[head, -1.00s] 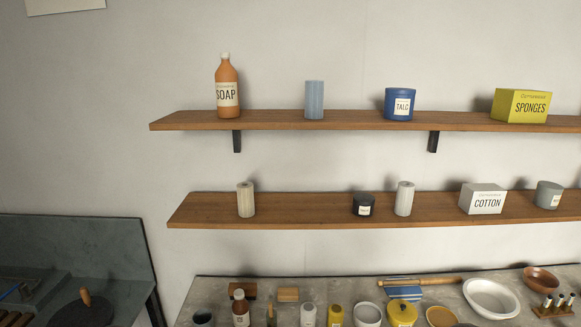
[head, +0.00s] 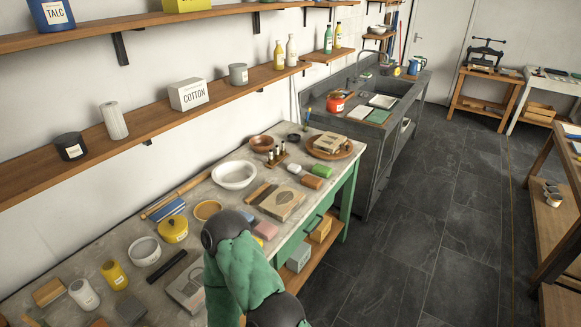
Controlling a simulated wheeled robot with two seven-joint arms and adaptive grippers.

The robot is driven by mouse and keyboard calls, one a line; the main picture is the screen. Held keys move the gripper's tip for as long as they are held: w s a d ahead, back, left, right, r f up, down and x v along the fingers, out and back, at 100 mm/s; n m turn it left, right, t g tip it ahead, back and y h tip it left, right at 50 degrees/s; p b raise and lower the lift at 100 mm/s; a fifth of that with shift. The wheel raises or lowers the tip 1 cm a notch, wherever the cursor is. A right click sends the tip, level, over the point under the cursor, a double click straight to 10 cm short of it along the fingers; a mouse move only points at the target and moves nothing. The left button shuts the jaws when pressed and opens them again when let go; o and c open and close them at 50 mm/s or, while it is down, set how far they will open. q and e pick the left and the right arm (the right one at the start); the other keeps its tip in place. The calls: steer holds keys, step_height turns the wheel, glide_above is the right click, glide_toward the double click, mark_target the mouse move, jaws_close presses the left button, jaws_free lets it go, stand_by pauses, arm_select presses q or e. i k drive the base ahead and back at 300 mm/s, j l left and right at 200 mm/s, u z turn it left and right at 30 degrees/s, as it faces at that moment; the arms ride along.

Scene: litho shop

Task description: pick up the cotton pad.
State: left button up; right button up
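I cannot make out a cotton pad for certain in the head view. A white box labelled COTTON (head: 188,96) stands on the lower wall shelf. Several small block-shaped or rolled items lie on the worktable, among them a green one (head: 322,170), a rust-red one (head: 311,182) and a pink one (head: 265,229); I cannot tell whether any is a pad. A green-covered arm of mine rises from the bottom middle and hides part of the table's front edge. Neither of my grippers shows.
The worktable (head: 105,250) holds a white bowl (head: 234,175), a yellow pot (head: 174,229), a stone slab (head: 282,203) and a round wooden tray (head: 329,147). A sink unit (head: 396,98) stands beyond it. The dark tiled floor (head: 400,220) is open to the right.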

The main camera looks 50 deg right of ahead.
mark_target(293, 168)
steer(key=z, duration=1.9)
steer(key=i+l+u, duration=0.1)
steer(key=i+l, duration=0.2)
steer(key=i+l+u, duration=0.1)
steer(key=i+l, duration=0.15)
steer(key=l, duration=0.15)
steer(key=i+l+u, duration=0.1)
steer(key=i+l, duration=0.15)
steer(key=l, duration=0.15)
steer(key=i+l+u, duration=0.1)
steer(key=i+l, duration=0.15)
steer(key=l, duration=0.15)
steer(key=i+l+u, duration=0.15)
steer(key=l, duration=0.3)
steer(key=i, duration=0.1)
